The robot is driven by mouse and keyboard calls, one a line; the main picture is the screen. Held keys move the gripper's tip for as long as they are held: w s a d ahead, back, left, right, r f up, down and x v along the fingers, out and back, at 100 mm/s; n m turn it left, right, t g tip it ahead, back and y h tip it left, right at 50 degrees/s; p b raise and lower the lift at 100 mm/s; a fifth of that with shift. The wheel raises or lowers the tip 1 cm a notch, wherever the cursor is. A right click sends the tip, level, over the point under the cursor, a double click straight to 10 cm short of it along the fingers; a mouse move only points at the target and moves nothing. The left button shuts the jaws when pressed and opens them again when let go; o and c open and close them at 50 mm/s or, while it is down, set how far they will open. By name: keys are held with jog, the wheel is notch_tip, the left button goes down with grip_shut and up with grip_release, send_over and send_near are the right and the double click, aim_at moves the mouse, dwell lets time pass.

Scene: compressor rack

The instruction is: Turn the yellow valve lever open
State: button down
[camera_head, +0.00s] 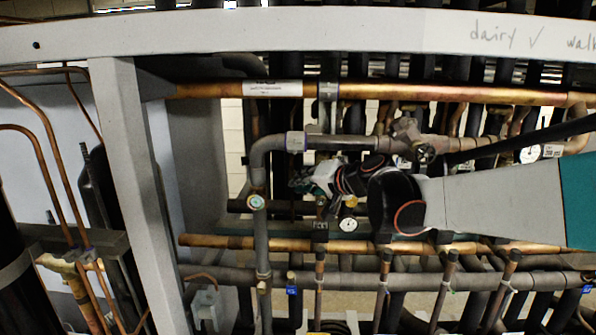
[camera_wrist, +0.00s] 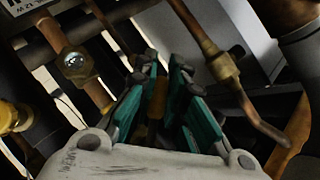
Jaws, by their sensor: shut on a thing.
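My gripper (camera_wrist: 163,78) shows in the wrist view with its two teal-padded fingers on either side of a narrow dull yellow piece, which looks like the yellow valve lever (camera_wrist: 157,100). The fingers are closed on it. The lever's far end and its valve body are hard to make out in the dark between the fingers. In the camera_head view my gripper (camera_head: 312,180) is small, among the pipes at the middle of the rack. The lever cannot be made out there.
In the wrist view a brass fitting with a round sight glass (camera_wrist: 76,65) lies left, and a copper pipe (camera_wrist: 228,70) runs close on the right. In the camera_head view a copper pipe (camera_head: 420,92) crosses above my arm, another (camera_head: 215,241) below. Gauges (camera_head: 348,225) sit near my gripper.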

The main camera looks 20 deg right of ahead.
jog(key=shift+s+d+f+n+g+h+p, duration=0.2)
jog(key=shift+d+f+n+g+h, duration=0.15)
jog(key=shift+n+h, duration=0.2)
jog(key=shift+s+d+f+n+g+h+p, duration=0.15)
jog(key=shift+s+d+f+n+g+h, duration=0.1)
jog(key=shift+d+n+g+h, duration=0.3)
jog(key=shift+a, duration=0.15)
jog(key=c, duration=1.6)
grip_release()
